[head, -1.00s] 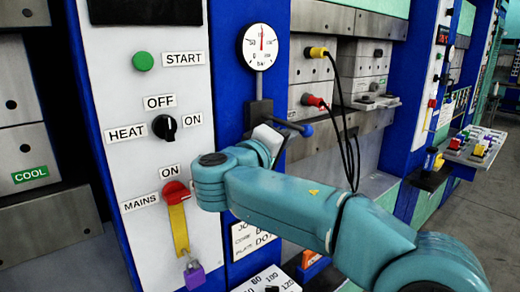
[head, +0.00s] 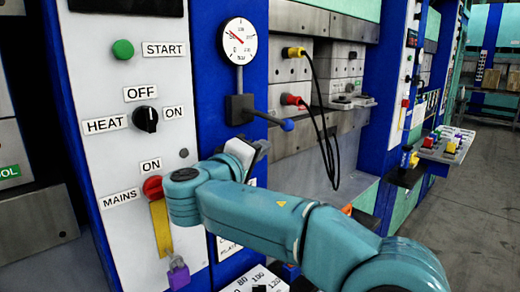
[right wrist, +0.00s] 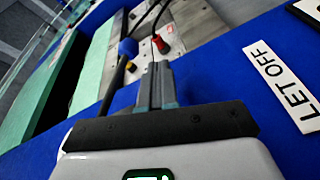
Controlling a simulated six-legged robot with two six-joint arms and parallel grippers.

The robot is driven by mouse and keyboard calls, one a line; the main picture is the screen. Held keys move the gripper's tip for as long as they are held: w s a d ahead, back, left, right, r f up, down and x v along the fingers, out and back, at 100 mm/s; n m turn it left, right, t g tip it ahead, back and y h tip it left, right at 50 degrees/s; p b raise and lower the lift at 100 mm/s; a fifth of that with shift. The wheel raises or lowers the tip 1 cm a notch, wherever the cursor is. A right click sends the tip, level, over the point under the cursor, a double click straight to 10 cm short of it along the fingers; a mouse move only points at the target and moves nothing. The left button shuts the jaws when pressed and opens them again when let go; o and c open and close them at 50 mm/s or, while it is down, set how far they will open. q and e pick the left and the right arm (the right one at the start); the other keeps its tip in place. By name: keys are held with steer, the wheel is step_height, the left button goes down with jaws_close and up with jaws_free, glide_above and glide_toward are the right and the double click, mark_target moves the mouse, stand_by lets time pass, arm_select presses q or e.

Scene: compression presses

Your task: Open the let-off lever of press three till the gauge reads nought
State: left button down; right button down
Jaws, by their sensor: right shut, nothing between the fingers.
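The let-off lever (head: 268,117) is a black rod with a blue knob (head: 287,124). It sticks out to the right and slightly down from a dark block under the gauge. The white round gauge (head: 237,41) has a red needle pointing up and left; its figures are too small to read surely. My right gripper (head: 262,147) is just below the lever. In the right wrist view its fingers (right wrist: 157,72) are shut and empty, beside the lever's rod and blue knob (right wrist: 128,48). The LET OFF label (right wrist: 280,84) lies to the right. My left gripper is out of view.
A white panel on the left bears a green START button (head: 122,49), a black HEAT knob (head: 146,119) and a red MAINS switch (head: 153,188) with a purple padlock (head: 178,273). Black cables (head: 325,120) hang right of the lever. Floor is clear at far right.

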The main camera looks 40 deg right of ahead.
steer(key=f+v, duration=0.1)
steer(key=v, duration=0.8)
steer(key=shift+a+b, duration=0.3)
steer(key=shift+b, duration=0.1)
steer(key=shift+s+f, duration=0.1)
steer(key=shift+s, duration=0.05)
